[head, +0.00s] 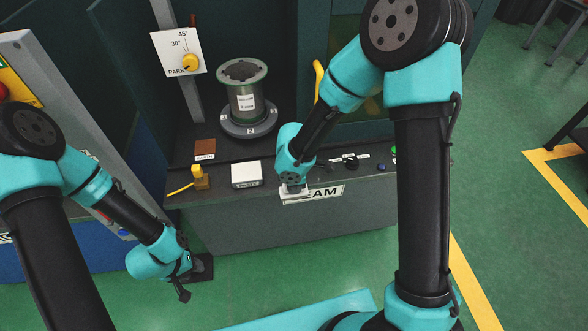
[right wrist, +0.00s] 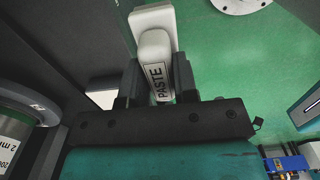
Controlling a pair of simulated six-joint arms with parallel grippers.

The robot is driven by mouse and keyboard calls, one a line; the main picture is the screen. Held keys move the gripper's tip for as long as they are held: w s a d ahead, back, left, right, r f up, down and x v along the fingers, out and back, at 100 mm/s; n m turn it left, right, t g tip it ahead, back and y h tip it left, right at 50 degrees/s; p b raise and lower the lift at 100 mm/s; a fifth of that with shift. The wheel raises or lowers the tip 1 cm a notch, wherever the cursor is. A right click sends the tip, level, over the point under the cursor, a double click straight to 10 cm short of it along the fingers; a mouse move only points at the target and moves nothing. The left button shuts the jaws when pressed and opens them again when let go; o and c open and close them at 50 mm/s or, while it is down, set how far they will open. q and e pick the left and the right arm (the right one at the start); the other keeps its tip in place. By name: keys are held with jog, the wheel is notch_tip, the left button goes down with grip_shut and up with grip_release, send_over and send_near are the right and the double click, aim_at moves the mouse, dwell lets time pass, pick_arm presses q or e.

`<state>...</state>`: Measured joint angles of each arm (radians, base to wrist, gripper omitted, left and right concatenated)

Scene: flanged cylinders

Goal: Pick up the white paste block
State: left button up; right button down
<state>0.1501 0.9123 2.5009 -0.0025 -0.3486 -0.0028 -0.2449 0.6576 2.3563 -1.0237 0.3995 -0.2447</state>
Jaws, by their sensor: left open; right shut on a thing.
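The white paste block (right wrist: 157,60), with a handle-like part lettered PASTE, is between the fingers of my right gripper (right wrist: 158,85) in the right wrist view. That gripper is shut on it. In the head view my right gripper (head: 292,187) is at the console's front edge, and a bit of white shows under it. Whether the block touches the console is unclear. My left gripper (head: 188,285) is open and empty, low at the left, in front of the console and away from the block.
A white box (head: 246,175) with a small label stands on the console, left of my right gripper. Further left are a yellow piece (head: 200,178) and a brown pad (head: 204,146). A flanged cylinder (head: 243,90) stands behind. A sign ending in "EAM" (head: 325,193) is on the front edge.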

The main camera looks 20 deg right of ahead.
jog(key=shift+s+a+r, duration=0.1)
jog(key=shift+s+a, duration=0.1)
jog(key=shift+s, duration=0.5)
jog(key=shift+s+a+r, duration=0.1)
jog(key=shift+s+a, duration=0.1)
jog(key=shift+s, duration=0.45)
jog(key=c, duration=1.5)
grip_release()
jog(key=shift+c, duration=1.1)
